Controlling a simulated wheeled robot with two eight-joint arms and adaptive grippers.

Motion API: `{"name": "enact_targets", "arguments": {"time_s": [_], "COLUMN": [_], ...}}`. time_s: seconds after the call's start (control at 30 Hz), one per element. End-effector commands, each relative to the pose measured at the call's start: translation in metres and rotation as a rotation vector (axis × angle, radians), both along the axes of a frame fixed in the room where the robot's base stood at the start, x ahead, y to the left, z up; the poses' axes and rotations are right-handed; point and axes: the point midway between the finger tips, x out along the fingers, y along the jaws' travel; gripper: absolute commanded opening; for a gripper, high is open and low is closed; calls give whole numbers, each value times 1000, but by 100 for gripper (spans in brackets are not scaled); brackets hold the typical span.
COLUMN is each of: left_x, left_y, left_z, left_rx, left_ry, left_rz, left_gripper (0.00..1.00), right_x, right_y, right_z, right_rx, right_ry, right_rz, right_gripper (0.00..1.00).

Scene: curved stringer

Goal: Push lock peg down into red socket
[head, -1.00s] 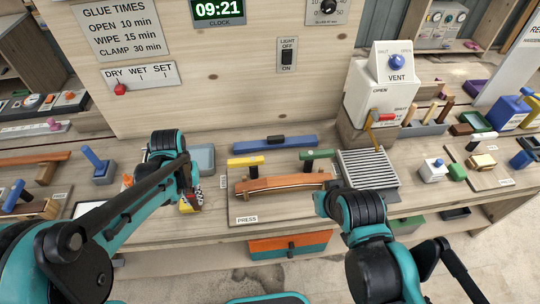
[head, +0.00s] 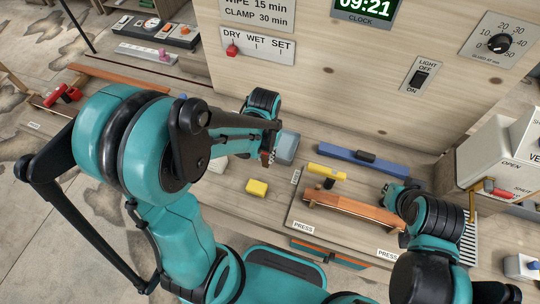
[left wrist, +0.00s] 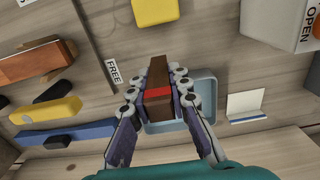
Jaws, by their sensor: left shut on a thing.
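My left gripper (left wrist: 158,92) is shut on a brown block with a red patch (left wrist: 158,72), over or near a pale blue tray (left wrist: 205,112) in the left wrist view. In the head view the left gripper (head: 268,150) is mostly hidden by its own wrist, beside the same tray (head: 288,147). My right gripper (head: 395,195) is at the right end of the curved wooden stringer (head: 350,208); its fingertips are hidden. I cannot make out a lock peg or a red socket for certain. A red piece (head: 65,97) lies at the far left.
A yellow block (head: 257,187) lies on the bench left of the stringer. A blue bar (head: 360,160) lies behind the stringer, and a yellow-handled clamp (head: 326,172) stands at it. A white vent box (head: 490,150) stands at the right. A wooden panel rises behind the bench.

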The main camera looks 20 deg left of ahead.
Motion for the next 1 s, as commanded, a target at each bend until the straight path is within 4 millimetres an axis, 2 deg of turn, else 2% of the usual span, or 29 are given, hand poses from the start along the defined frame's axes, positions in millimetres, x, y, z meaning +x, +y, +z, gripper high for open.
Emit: {"name": "enact_targets", "arguments": {"time_s": [0.03,0.13,0.3,0.43,0.63,1.0], "left_x": [12,28,41,42,42,41], "left_y": [3,7,10,10,10,9], "left_z": [-10,-19,-26,-37,-66,-69], "left_rx": [0,0,0,0,0,0], "left_ry": [0,0,0,1,0,0], "left_rz": [1,0,0,-1,-1,-1], "left_gripper": [0,0,0,0,0,0], "right_x": [0,0,0,0,0,0], "right_y": [0,0,0,0,0,0], "right_z": [-5,-9,-10,-14,-25,-27], "right_rx": [0,0,0,0,0,0], "right_ry": [0,0,0,0,0,0], "right_rz": [0,0,0,0,0,0], "right_gripper": [0,0,0,0,0,0]}}
